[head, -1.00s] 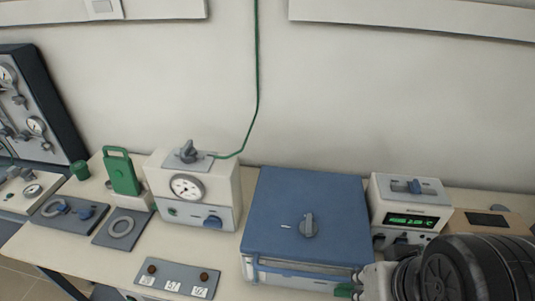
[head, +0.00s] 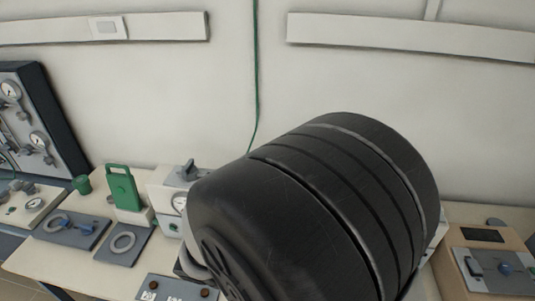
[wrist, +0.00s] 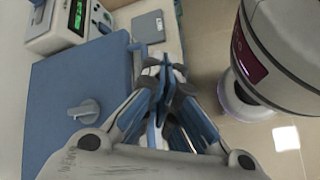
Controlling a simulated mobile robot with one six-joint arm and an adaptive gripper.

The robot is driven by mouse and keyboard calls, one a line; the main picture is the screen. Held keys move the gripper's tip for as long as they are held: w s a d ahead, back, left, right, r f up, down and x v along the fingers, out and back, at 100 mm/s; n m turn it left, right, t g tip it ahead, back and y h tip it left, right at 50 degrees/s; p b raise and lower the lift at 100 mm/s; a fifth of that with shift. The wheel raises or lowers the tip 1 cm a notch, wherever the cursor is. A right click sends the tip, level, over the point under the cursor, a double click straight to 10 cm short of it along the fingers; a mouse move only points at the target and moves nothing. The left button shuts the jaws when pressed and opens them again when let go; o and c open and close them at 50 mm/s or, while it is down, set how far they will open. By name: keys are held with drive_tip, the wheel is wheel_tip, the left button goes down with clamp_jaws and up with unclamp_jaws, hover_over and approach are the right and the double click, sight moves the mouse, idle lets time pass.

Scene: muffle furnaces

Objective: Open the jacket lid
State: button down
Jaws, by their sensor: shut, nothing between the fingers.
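The jacket lid (wrist: 70,80) is a flat blue cover with a grey knob (wrist: 85,110) on top, on the left of the wrist view. It lies flat and looks closed. In the head view my dark arm link hides it. My gripper (wrist: 164,72) is shut and empty in the wrist view, at the lid's front edge, to the right of the knob. Whether the fingertips touch the edge or its handle bar cannot be told. My gripper is not visible in the head view.
A box with a green display (wrist: 72,22) stands beside the lid. A tan box (head: 490,262) stands right. Floor shows beyond the bench's front edge.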

drive_tip(key=s+a+f+n+t+y+p, duration=0.2)
drive_tip(key=s+a+f+n+t+y, duration=0.15)
drive_tip(key=a+f+n+t, duration=0.55)
drive_tip(key=s+a+f+n+t+y+p, duration=0.15)
drive_tip(key=a+f+n+t+y, duration=0.25)
drive_tip(key=a+f+n+t, duration=0.55)
drive_tip(key=w+d+r+n, duration=0.1)
drive_tip(key=w+d, duration=0.1)
drive_tip(key=w, duration=0.3)
drive_tip(key=w+d+r+n+g, duration=0.1)
drive_tip(key=w+d, duration=0.2)
drive_tip(key=w, duration=0.2)
drive_tip(key=shift+d+p, duration=0.3)
drive_tip(key=shift+p, duration=0.1)
drive_tip(key=shift+s, duration=0.1)
